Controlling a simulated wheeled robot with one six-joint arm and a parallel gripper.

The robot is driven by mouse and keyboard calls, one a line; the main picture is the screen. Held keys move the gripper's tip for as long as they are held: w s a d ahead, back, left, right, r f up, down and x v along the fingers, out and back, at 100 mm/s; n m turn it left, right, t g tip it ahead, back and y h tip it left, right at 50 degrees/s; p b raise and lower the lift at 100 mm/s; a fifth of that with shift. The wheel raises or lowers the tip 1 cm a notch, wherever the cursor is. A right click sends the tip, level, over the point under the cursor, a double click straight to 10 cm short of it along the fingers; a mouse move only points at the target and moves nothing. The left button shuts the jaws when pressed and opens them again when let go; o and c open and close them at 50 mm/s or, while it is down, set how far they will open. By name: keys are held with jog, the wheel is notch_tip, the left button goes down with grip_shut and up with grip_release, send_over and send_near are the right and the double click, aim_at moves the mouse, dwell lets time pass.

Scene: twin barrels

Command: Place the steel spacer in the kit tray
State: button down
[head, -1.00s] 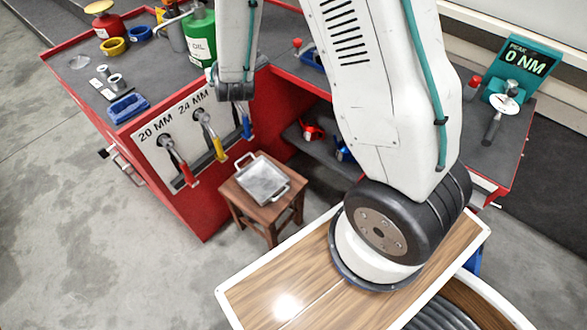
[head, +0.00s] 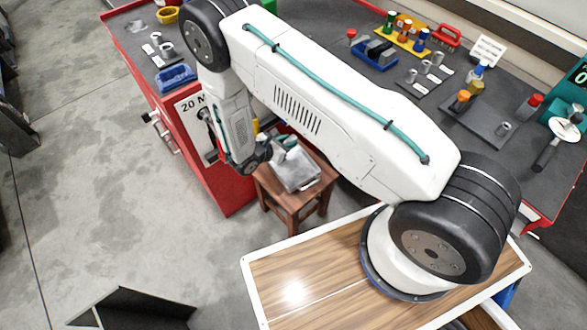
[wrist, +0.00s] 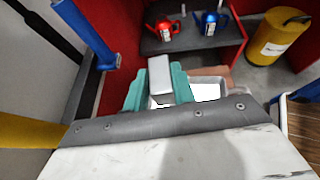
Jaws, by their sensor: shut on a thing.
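In the wrist view, the teal fingers of my gripper (wrist: 158,86) are shut on a grey metal block, which I take to be the steel spacer (wrist: 159,72). The kit tray (wrist: 208,86) shows just beyond and right of the fingers, partly hidden by them. I cannot tell whether the spacer touches the tray. The spacer is not clearly visible in the head view.
The tray stands on a small wooden stool (head: 292,205) beside the red bench (head: 235,195). A blue-handled tool (wrist: 98,40) hangs left in the wrist view. A red can (wrist: 166,30) and a blue can (wrist: 210,20) stand on a low shelf, with a yellow canister (wrist: 276,40) to the right.

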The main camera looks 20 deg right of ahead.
aim_at(290, 170)
jog(key=f+g, duration=0.1)
jog(key=f, duration=0.2)
jog(key=s+f+m, duration=0.1)
jog(key=f, duration=0.3)
jog(key=s+f+m+g, duration=0.1)
jog(key=f, duration=0.3)
jog(key=shift+s+d+g+h, duration=0.1)
jog(key=shift+s+g+h, duration=0.05)
jog(key=shift+g+h, duration=0.2)
jog(key=shift+f, duration=0.1)
jog(key=c, duration=1.2)
grip_release()
jog(key=shift+o, duration=0.2)
